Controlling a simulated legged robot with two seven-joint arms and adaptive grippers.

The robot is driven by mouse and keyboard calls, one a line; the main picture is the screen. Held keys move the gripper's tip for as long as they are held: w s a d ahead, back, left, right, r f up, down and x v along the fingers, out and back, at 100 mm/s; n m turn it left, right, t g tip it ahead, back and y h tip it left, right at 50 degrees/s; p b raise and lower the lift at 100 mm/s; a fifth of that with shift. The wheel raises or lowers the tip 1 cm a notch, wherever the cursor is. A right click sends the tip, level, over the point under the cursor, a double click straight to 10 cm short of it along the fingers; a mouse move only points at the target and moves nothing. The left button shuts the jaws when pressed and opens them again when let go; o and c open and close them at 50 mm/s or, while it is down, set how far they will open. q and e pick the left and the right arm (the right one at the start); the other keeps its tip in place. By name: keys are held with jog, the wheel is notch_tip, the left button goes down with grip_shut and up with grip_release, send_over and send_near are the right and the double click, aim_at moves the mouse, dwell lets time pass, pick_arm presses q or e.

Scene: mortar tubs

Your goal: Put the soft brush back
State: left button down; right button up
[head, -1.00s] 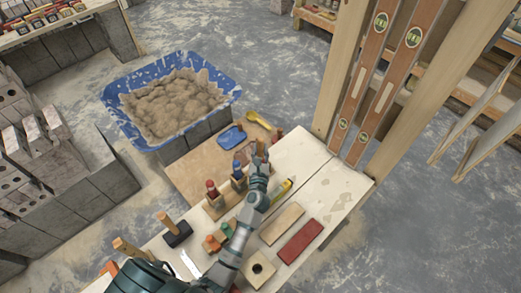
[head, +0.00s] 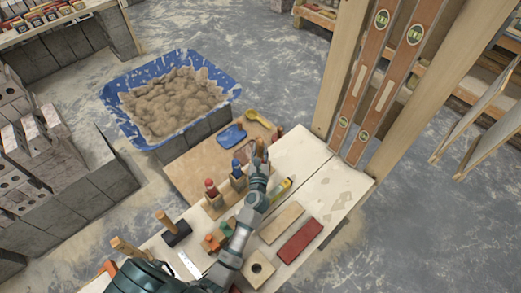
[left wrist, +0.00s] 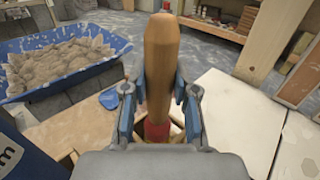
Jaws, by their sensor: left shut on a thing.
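My left gripper (head: 259,158) is shut on a brush with a plain wooden handle (left wrist: 162,60) and a red collar (left wrist: 156,131). In the left wrist view, the gripper (left wrist: 160,100) has one finger on each side of the handle, which stands nearly upright. The brush's lower end is hidden by the gripper; a pale wooden edge shows around the red collar, but I cannot tell whether the brush is seated in it. Beside the gripper in the head view, a red-collared brush (head: 211,188) and a blue-collared one (head: 237,170) stand in wooden holders. My right gripper is out of view.
A blue mortar tub (head: 128,135) stands beyond the board. A blue tool (head: 231,137) and yellow scoop (head: 257,118) lie near it. A red block (head: 299,242), wooden float (head: 281,222) and mallet (head: 174,230) lie nearby. Wooden posts with levels (head: 365,80) rise at right.

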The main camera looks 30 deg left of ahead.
pick_arm(q)
jog(key=c, duration=0.8)
grip_release()
jog(key=v, duration=1.2)
jog(key=shift+d, duration=0.1)
jog(key=shift+f, duration=0.1)
